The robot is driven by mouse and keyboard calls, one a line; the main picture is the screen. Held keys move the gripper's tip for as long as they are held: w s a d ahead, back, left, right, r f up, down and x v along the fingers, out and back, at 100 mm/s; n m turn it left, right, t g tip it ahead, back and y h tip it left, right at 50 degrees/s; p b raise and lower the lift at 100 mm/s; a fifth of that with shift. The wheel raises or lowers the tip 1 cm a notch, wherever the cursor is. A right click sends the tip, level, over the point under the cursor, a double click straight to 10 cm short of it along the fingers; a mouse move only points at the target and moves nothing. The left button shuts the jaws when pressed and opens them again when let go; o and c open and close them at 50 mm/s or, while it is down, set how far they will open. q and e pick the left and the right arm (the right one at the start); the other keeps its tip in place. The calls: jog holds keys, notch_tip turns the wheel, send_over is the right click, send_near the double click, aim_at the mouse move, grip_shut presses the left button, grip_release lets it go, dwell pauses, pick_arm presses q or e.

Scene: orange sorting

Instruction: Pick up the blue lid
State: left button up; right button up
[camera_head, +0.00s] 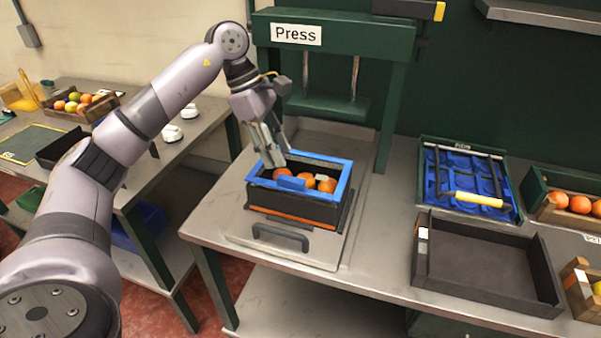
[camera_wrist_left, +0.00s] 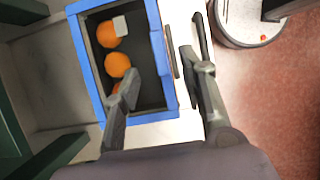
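The blue lid (camera_head: 342,190) shows as a blue rectangular rim on top of a black box (camera_head: 290,208) at the press. Its middle is open and oranges (camera_head: 327,185) show inside. In the left wrist view the blue rim (camera_wrist_left: 86,75) frames the oranges, with a tab on its right side. My left gripper (camera_head: 275,160) is over the box's left part, pointing down. In the left wrist view its two fingers (camera_wrist_left: 164,78) are apart, on either side of the rim's right edge. Whether they touch it, I cannot tell. My right gripper is not in view.
The green press (camera_head: 385,100) stands behind the box. A green-edged tray of blue pieces (camera_head: 431,165) with a yellow-handled tool (camera_head: 478,199) and an empty black tray (camera_head: 421,255) are to the right. A crate of oranges (camera_head: 541,208) stands beyond. The table's front edge is close.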

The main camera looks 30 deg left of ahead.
aim_at(291, 178)
pick_arm(q)
jog(key=shift+x, duration=0.8)
jog(key=shift+d+f, duration=0.1)
jog(key=shift+f, duration=0.05)
jog(key=p+x, duration=0.2)
jog(key=x, duration=0.2)
jog(key=shift+w+f, duration=0.1)
jog(key=shift+f, duration=0.4)
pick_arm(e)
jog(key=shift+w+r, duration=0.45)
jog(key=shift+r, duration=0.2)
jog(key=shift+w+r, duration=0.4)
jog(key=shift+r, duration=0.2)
pick_arm(q)
jog(key=shift+c, duration=0.3)
jog(key=c, duration=0.4)
grip_shut()
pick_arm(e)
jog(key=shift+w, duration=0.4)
